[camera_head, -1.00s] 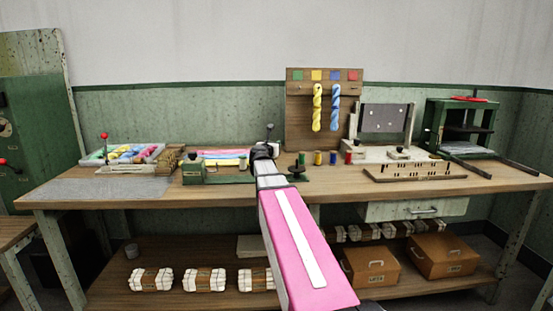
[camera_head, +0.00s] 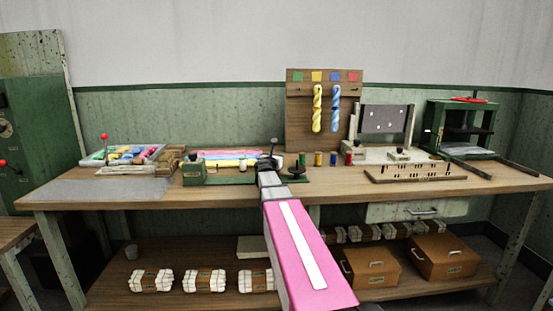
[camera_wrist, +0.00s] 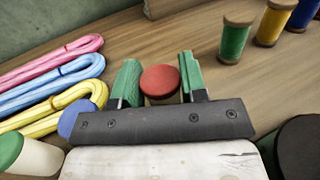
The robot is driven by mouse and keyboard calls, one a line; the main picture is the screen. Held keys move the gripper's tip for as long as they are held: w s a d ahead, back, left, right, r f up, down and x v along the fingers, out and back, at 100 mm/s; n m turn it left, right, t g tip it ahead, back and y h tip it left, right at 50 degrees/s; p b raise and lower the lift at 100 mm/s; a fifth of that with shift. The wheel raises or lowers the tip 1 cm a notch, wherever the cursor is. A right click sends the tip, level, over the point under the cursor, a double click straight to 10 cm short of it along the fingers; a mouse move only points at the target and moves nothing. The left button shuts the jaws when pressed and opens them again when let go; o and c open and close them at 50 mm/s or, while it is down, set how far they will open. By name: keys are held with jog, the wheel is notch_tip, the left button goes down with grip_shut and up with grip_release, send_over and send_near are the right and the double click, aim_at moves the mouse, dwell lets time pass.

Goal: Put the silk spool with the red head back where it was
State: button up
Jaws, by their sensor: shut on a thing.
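The silk spool with the red head (camera_wrist: 160,84) is between the green fingers of my gripper (camera_wrist: 160,80) in the wrist view. My gripper is shut on it, one finger on each side. Its lower part is mostly hidden, and I cannot tell whether it touches the bench. In the head view my gripper (camera_head: 268,162) is over the middle of the bench, and the spool is hidden. A blue-headed piece (camera_wrist: 75,118) and a green-headed piece with a pale body (camera_wrist: 12,150) show at the left in the wrist view, partly covered.
Pink, blue and yellow skeins (camera_wrist: 52,92) lie left of my gripper. Green (camera_wrist: 235,38), yellow (camera_wrist: 275,22) and blue (camera_wrist: 303,12) thread spools stand to the right. A dark round part (camera_wrist: 300,148) is close at lower right. Bare bench (camera_wrist: 165,45) lies beyond the fingers.

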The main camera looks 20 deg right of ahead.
jog(key=shift+f, duration=0.15)
jog(key=o, duration=1)
jog(key=shift+r, duration=0.25)
jog(key=v, duration=1.1)
jog(key=shift+s, duration=0.15)
jog(key=shift+s+a, duration=0.3)
jog(key=shift+s, duration=0.1)
